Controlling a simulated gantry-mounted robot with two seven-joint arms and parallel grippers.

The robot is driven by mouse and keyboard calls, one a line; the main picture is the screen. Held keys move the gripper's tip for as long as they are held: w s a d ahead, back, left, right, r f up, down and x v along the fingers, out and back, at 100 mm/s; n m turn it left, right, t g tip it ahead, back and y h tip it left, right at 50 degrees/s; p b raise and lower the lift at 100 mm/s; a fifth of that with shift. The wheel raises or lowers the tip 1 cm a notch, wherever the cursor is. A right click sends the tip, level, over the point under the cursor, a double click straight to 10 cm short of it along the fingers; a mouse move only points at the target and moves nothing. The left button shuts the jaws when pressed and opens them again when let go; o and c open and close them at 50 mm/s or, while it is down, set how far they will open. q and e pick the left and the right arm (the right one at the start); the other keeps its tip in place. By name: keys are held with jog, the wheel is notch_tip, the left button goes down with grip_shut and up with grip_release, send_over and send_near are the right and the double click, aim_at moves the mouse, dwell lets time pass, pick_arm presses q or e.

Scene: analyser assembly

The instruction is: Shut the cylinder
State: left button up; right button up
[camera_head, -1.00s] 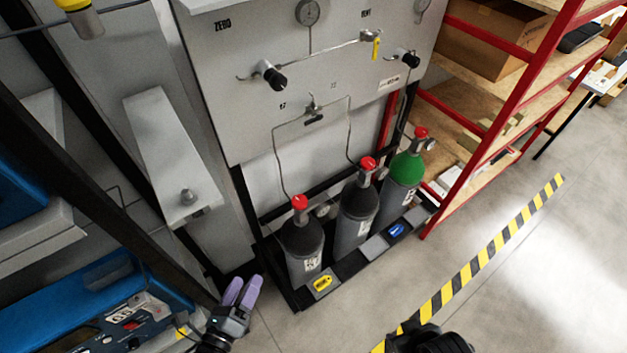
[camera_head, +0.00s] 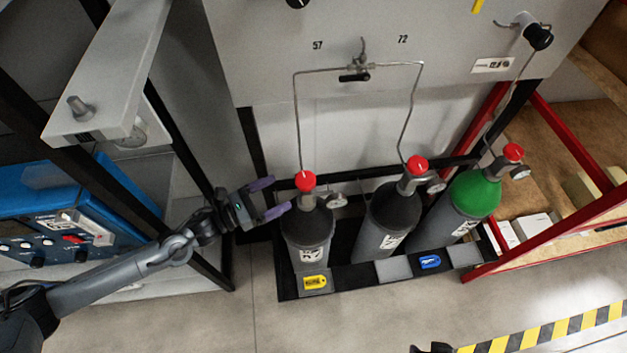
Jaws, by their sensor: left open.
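Three gas cylinders stand upright in a black floor rack (camera_head: 345,285). The left cylinder (camera_head: 308,232) and the middle cylinder (camera_head: 391,215) are grey with dark shoulders. The right cylinder (camera_head: 470,196) has a green shoulder. Each has a red valve knob on top: the left knob (camera_head: 305,181), the middle knob (camera_head: 417,164) and the right knob (camera_head: 513,152). My left gripper (camera_head: 271,197) is open and empty, just left of the left cylinder's neck, its purple fingers pointing right. Only a small dark part at the bottom edge may belong to my right arm; its jaws are hidden.
A grey panel (camera_head: 330,75) with thin pipes rises behind the cylinders. A red shelf (camera_head: 580,150) stands at right, and a blue instrument (camera_head: 60,225) and dark frame posts at left. Yellow and blue tags lie on the rack front.

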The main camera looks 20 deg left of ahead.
aim_at(311, 175)
pick_arm(q)
jog(key=x, duration=0.9)
jog(key=shift+w+d+r, duration=0.2)
jog(key=shift+w+d, duration=0.05)
jog(key=shift+w, duration=0.05)
jog(key=shift+x, duration=0.9)
pick_arm(e)
jog(key=shift+w+d+r, duration=0.1)
jog(key=shift+w+d, duration=0.2)
jog(key=shift+d, duration=0.15)
pick_arm(q)
jog(key=shift+c, duration=0.5)
pick_arm(e)
jog(key=shift+a, duration=0.1)
